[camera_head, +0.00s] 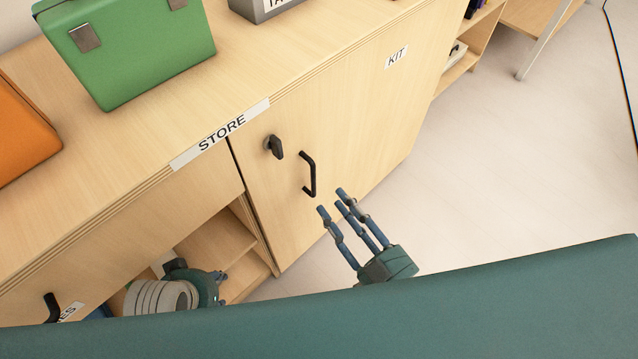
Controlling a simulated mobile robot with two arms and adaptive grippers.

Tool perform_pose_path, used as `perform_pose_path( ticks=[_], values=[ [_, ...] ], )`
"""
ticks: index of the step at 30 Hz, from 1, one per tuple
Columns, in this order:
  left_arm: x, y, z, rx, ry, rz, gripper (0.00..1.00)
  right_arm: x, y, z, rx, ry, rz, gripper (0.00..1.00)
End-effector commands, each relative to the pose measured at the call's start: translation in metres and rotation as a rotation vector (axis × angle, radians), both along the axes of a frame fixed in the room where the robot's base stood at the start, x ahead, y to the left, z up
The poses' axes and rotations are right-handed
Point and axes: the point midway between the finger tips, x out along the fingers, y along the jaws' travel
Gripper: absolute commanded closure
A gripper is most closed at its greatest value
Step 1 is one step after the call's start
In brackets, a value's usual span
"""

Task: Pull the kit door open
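The kit door (345,125) is a pale wooden cabinet door with a "KIT" label (396,57) at its upper right. It looks closed. A black bar handle (309,174) is fixed near its left edge. A black key or knob (274,147) sits above and left of the handle. My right gripper (332,200) has its blue fingers extended and apart, with nothing between them. It is just below and right of the handle and appears apart from it. My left gripper (214,287) is low at the left, by the open shelf, with its fingers mostly hidden.
A green case (130,50), an orange box (20,135) and a grey box (265,8) stand on the cabinet top. A "STORE" label (221,133) marks its front edge, above an open shelf (222,240). The floor (490,170) at right is clear.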

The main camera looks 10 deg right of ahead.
Motion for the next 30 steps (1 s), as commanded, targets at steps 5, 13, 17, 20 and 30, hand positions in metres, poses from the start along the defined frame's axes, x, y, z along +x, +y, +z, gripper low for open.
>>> perform_pose_path(
  ticks=[5, 13, 17, 20, 30],
  values=[
    [-0.003, 0.001, 0.014, 0.000, -0.010, 0.001, 0.60, 0.034, 0.015, -0.001, 0.001, -0.004, 0.000, 0.65],
    [-0.007, 0.002, 0.030, 0.000, -0.016, 0.002, 0.60, 0.064, 0.029, -0.002, 0.000, 0.001, -0.001, 0.65],
    [-0.008, 0.002, 0.033, -0.001, -0.017, 0.002, 0.60, 0.069, 0.031, -0.001, -0.001, 0.002, -0.001, 0.65],
    [-0.008, 0.002, 0.034, -0.001, -0.018, 0.002, 0.60, 0.069, 0.032, -0.001, -0.001, 0.002, -0.001, 0.65],
    [-0.008, 0.002, 0.034, -0.001, -0.018, 0.002, 0.60, 0.069, 0.031, -0.001, -0.001, 0.002, -0.001, 1.00]
  ],
)
